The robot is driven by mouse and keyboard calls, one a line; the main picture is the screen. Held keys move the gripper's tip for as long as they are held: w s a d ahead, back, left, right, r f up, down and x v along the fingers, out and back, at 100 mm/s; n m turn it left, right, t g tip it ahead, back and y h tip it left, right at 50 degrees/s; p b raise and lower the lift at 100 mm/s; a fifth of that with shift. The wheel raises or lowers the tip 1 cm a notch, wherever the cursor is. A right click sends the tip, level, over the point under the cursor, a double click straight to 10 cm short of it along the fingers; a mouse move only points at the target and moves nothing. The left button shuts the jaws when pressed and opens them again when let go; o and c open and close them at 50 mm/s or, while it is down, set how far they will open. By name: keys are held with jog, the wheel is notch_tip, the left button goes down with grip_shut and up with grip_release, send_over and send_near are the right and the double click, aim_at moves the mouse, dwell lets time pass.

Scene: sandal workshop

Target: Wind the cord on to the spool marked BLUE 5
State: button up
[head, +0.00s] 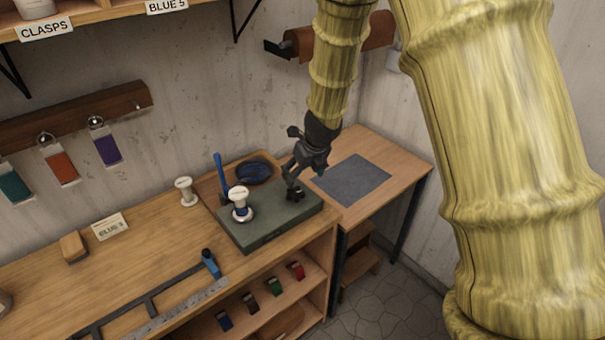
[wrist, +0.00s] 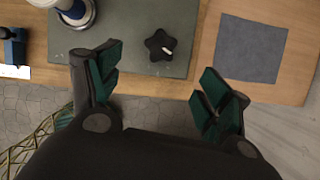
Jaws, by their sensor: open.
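A white spool (head: 240,205) stands on a grey-green base block (head: 257,234); the writing on its top is too small to read. It shows partly at the top left of the wrist view (wrist: 77,12). A dark coil of blue cord (head: 253,173) lies behind the block. A blue upright post (head: 221,174) stands by the block's back left corner. A black star-shaped knob (wrist: 160,45) sits at the block's right end. My gripper (head: 301,177) is open and empty above the knob, which appears beyond and between the fingertips in the wrist view (wrist: 160,80).
A second white spool (head: 185,191) stands on the bench, left of the block. A card (head: 110,227) lies farther left, near a tan block (head: 74,247). A metal ruler (head: 175,308) lies at the front. A grey mat (head: 352,180) covers part of the right-hand table.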

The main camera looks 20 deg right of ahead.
dwell(0.3)
jog(key=m+g+h+b, duration=0.1)
jog(key=m+g+b, duration=0.4)
jog(key=m, duration=1.6)
send_over(295, 193)
jog(key=f, duration=0.1)
jog(key=shift+t, duration=0.3)
jog(key=shift+f+p, duration=1.5)
jog(key=shift+f, duration=3.55)
